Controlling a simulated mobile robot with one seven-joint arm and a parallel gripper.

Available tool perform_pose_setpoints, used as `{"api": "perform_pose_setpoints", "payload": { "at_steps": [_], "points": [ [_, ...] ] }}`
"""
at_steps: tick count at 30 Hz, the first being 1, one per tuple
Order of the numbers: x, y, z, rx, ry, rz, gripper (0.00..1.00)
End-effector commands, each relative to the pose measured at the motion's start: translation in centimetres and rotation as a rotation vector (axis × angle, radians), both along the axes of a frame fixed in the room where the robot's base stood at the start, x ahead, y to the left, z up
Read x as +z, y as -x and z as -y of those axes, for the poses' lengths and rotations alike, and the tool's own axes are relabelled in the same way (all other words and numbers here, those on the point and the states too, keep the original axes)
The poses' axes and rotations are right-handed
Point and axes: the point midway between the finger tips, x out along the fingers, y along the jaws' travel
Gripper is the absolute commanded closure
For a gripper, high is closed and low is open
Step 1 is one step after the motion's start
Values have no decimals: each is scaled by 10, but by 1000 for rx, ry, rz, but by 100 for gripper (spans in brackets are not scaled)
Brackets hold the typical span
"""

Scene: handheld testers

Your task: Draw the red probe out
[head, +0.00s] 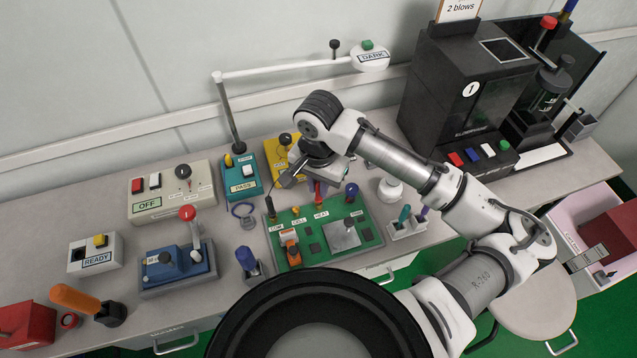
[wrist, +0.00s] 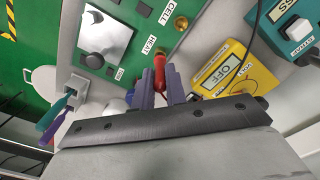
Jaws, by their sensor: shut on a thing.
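The red probe (head: 317,194) stands at the HEAT label on the green board (head: 318,255) in the head view. It also shows between my fingers in the wrist view (wrist: 159,72). My gripper (head: 312,182) is over the board, its two fingers shut on the red probe, in the wrist view too (wrist: 162,88). The probe's lower end meets the board beside the HEAT label; whether its tip sits in a socket is hidden. A black probe (head: 271,208) stands near the COM label. A brass socket (wrist: 181,23) near CELL is empty.
A yellow meter (wrist: 237,75) reading OFF and a teal tester (head: 240,178) stand behind the board. A white holder (head: 407,229) with teal and purple tools is to its right. A blue-handled tool (head: 247,260) stands to its left. A lamp arm (head: 290,68) spans behind.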

Motion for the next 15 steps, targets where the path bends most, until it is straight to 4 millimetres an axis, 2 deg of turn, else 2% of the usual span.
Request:
{"api": "perform_pose_setpoints", "payload": {
  "at_steps": [15],
  "points": [
    [23,0,0,1,-1,0,100]
  ]
}}
